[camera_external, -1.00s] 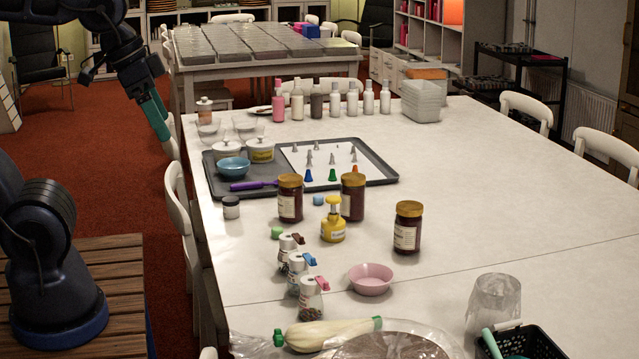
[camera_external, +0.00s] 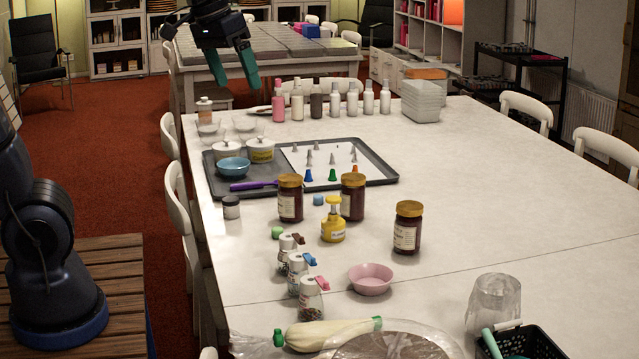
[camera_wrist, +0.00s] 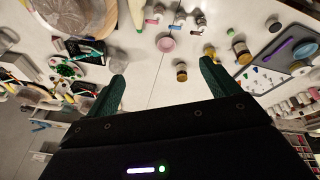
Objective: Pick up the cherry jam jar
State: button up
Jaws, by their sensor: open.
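Three dark red jam jars with gold lids stand upright on the white table: a left jar (camera_external: 290,200), a middle jar (camera_external: 352,198) and a right jar (camera_external: 407,229). Their labels are too small to read, so I cannot tell which is cherry. My gripper (camera_external: 237,82) is open and empty, high above the far left end of the table, well away from the jars. In the wrist view my gripper (camera_wrist: 164,62) has its green fingers spread wide. One jar (camera_wrist: 181,73) shows between the fingers and another jar (camera_wrist: 242,52) beyond the right finger.
Spice jars (camera_external: 299,272) and a pink bowl (camera_external: 370,280) are in front. The table right of the right jar is clear.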

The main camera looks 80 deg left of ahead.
jog(key=w+a+n+g, duration=0.1)
jog(key=w+a+n, duration=0.55)
jog(key=w, duration=0.75)
jog(key=n+g, duration=0.3)
jog(key=n, duration=1)
send_over(353, 176)
jog(key=d, duration=0.1)
jog(key=shift+m, duration=0.25)
notch_tip(353, 176, down, 31)
jog(key=shift+r, duration=0.15)
jog(key=shift+a+f, duration=0.15)
jog(key=shift+f, duration=0.35)
jog(key=shift+a+f, duration=0.15)
jog(key=shift+f, duration=4.95)
grip_shut()
